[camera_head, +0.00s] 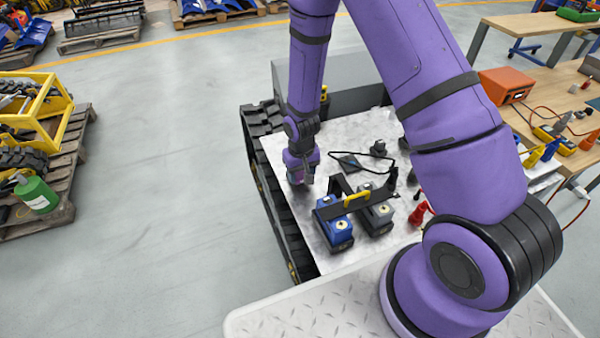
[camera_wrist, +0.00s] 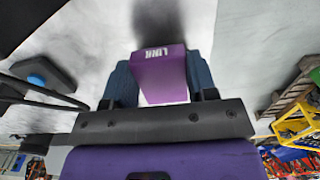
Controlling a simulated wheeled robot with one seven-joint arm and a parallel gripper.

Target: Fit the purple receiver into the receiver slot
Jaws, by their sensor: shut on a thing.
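My gripper (camera_head: 303,179) is over the left part of the metal deck of a tracked carrier (camera_head: 292,144). In the wrist view its two dark blue fingers are closed on the sides of the purple receiver (camera_wrist: 163,72), a block with white LINK lettering. The receiver sticks out beyond the fingers over a pale grey surface. In the head view the gripper mostly hides the receiver, and I cannot tell whether it touches the deck. I cannot make out the receiver slot in either view.
A blue battery-like block (camera_head: 335,228) and a grey one (camera_head: 378,221) stand under a black bracket with a yellow handle (camera_head: 357,200), right of my gripper. A dark flat part (camera_head: 348,161) and a black cable lie behind. A red part (camera_head: 420,213) is farther right.

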